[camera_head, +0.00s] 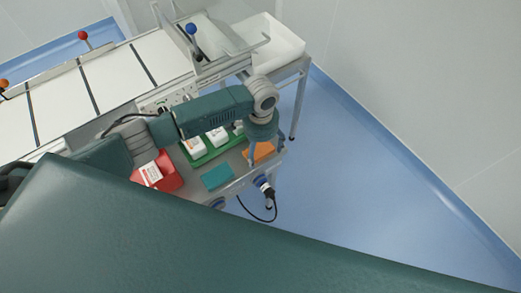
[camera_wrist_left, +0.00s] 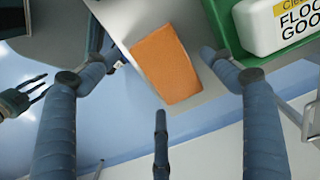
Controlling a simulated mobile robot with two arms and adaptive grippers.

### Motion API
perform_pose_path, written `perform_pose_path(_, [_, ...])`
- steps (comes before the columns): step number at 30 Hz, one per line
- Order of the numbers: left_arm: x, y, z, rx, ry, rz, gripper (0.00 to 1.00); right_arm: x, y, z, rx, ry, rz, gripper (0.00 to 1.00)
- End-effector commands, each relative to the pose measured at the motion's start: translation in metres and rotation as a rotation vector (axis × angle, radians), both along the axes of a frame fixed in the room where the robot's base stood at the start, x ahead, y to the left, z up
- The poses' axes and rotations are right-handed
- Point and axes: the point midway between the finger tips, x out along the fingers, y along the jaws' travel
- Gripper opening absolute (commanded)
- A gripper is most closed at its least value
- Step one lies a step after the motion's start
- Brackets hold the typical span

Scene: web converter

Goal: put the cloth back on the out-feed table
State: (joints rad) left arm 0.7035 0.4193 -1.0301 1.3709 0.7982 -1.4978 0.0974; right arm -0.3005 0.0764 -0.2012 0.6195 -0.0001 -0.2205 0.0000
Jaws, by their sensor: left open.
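An orange folded cloth (camera_head: 262,153) lies flat on the grey top near its right end. A teal cloth (camera_head: 217,177) lies to its left. My left gripper (camera_head: 264,147) points down over the orange cloth, its fingers spread. In the left wrist view the orange cloth (camera_wrist_left: 166,64) shows between the open fingers, with none seen closed on it. A dark, finger-like part (camera_wrist_left: 25,98) at the left edge of the wrist view may be my right gripper; its jaw state is unclear.
A green tray (camera_head: 213,147) with white bottles stands close behind the orange cloth. A red container (camera_head: 157,174) is at the left. The converter's white web (camera_head: 110,78) and a white bin (camera_head: 268,45) lie behind. Blue floor is open to the right.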

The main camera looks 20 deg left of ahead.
Motion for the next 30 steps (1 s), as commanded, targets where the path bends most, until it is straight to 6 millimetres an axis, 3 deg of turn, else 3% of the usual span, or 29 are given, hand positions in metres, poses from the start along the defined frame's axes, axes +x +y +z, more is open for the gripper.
perform_pose_path(9, [0.001,-0.001,0.068,-0.002,-0.004,-0.002,0.84,0.0,-0.001,-0.003,-0.001,0.0,0.0,0.4])
perform_pose_path(15, [0.001,0.0,0.098,-0.001,-0.002,0.0,0.84,0.0,-0.002,-0.004,-0.003,-0.001,0.001,0.4])
perform_pose_path(21, [0.0,0.0,0.109,0.0,-0.001,0.0,0.84,0.0,-0.005,-0.004,-0.005,-0.001,0.001,0.4])
perform_pose_path(30, [0.0,0.0,0.11,0.0,0.0,0.0,0.84,0.001,-0.005,-0.004,-0.006,-0.001,0.0,0.4])
